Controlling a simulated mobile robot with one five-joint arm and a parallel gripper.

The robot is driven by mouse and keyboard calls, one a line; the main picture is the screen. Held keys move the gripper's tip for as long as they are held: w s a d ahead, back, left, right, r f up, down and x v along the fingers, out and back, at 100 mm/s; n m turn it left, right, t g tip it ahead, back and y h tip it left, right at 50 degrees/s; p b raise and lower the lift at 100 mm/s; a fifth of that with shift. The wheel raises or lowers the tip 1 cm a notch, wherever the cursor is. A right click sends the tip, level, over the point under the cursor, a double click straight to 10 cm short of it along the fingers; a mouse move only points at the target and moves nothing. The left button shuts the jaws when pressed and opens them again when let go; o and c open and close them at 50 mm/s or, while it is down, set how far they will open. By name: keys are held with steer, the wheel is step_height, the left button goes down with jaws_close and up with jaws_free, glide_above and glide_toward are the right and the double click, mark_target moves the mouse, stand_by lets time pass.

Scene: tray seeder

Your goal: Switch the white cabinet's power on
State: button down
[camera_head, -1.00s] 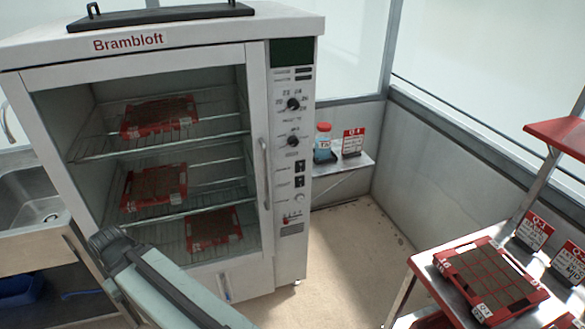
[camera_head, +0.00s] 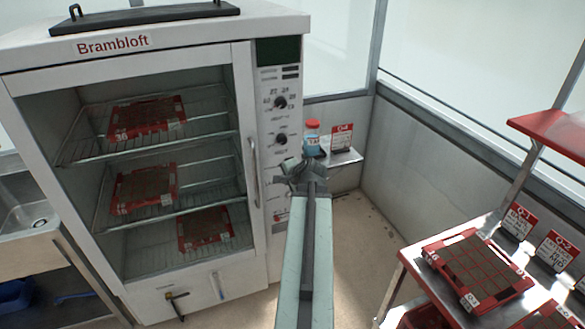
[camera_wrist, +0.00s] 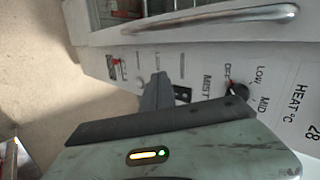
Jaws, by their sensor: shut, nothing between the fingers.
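The white cabinet (camera_head: 243,95), lettered Brambloft, stands at the left with its door pane shut over wire shelves. Its control panel (camera_head: 266,140) runs down the right front, with a dark display and two black knobs (camera_head: 280,103). My gripper (camera_head: 300,168) is shut and empty, in front of the panel below the lower knob, and hides the switches there. In the wrist view the panel lies sideways, with a black switch (camera_wrist: 183,93) beside my finger (camera_wrist: 156,92) and a small red part (camera_wrist: 116,64) further left. I cannot tell whether the finger touches the panel.
Red trays (camera_head: 205,229) lie on the cabinet's shelves. A door handle (camera_head: 253,172) stands out left of the panel. A small shelf behind holds a red-capped bottle (camera_head: 312,137) and a card. A bench with a red tray (camera_head: 431,252) stands at right; floor between is clear.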

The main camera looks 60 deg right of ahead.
steer(key=s+d+r+m+h, duration=0.1)
steer(key=s+d+m+h, duration=0.1)
steer(key=s+d, duration=0.3)
steer(key=shift+s+d+r+m, duration=0.25)
steer(key=shift+s+r+m, duration=0.15)
steer(key=shift+s, duration=0.1)
steer(key=shift+f, duration=0.1)
steer(key=w+r+b+x, duration=0.1)
steer(key=b+x, duration=0.5)
steer(key=x, duration=0.7)
steer(key=shift+w+d, duration=0.2)
steer(key=shift+d, duration=0.2)
steer(key=shift+r, duration=0.15)
